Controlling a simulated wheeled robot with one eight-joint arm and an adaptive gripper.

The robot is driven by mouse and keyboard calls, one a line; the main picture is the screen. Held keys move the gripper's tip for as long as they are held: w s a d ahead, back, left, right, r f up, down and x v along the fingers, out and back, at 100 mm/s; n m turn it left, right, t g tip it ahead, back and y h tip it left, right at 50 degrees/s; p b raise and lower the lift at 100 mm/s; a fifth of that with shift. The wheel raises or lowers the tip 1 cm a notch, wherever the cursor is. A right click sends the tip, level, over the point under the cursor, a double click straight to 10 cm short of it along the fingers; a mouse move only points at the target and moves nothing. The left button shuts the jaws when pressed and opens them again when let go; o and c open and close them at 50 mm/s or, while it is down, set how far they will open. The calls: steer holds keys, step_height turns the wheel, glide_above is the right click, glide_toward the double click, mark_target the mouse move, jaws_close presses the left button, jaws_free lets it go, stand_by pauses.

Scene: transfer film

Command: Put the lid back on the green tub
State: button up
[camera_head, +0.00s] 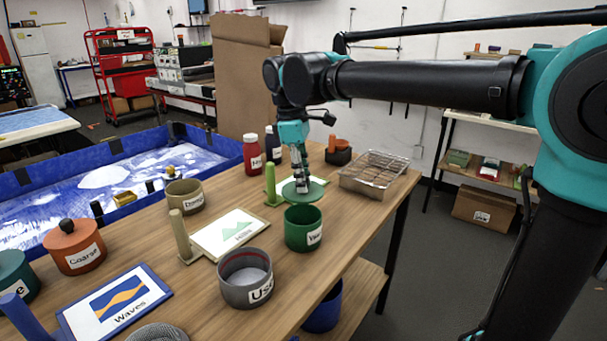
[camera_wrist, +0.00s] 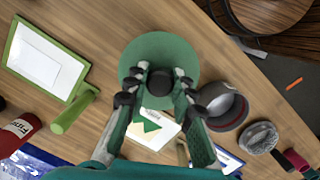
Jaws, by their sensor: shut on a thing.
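The green lid (camera_head: 313,195) is a flat round disc with a black knob (camera_wrist: 160,82). My gripper (camera_head: 302,184) is shut on the knob from above; both fingers press on it in the wrist view (camera_wrist: 158,92). The green tub (camera_head: 302,233) with a white label stands upright and open on the wooden table. In the head view the lid appears just above and beyond the tub's rim, apart from it; its exact height is hard to tell. I cannot make out the green tub in the wrist view, where the lid covers part of the table.
A grey open tub (camera_head: 246,277) stands nearer, left of the green tub. A green-framed board with a post (camera_head: 270,184) is left of the lid. A wire basket (camera_head: 374,172) stands at right. A red bottle (camera_head: 252,155) and a tan tub (camera_head: 185,196) are farther left.

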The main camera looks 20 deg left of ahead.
steer(key=shift+f, duration=3.05)
steer(key=shift+f, duration=0.2)
steer(key=o, duration=1)
steer(key=shift+o, duration=0.3)
steer(key=o, duration=0.4)
steer(key=shift+o, duration=0.2)
steer(key=shift+r, duration=0.1)
steer(key=shift+r, duration=3.45)
steer(key=shift+c, duration=0.2)
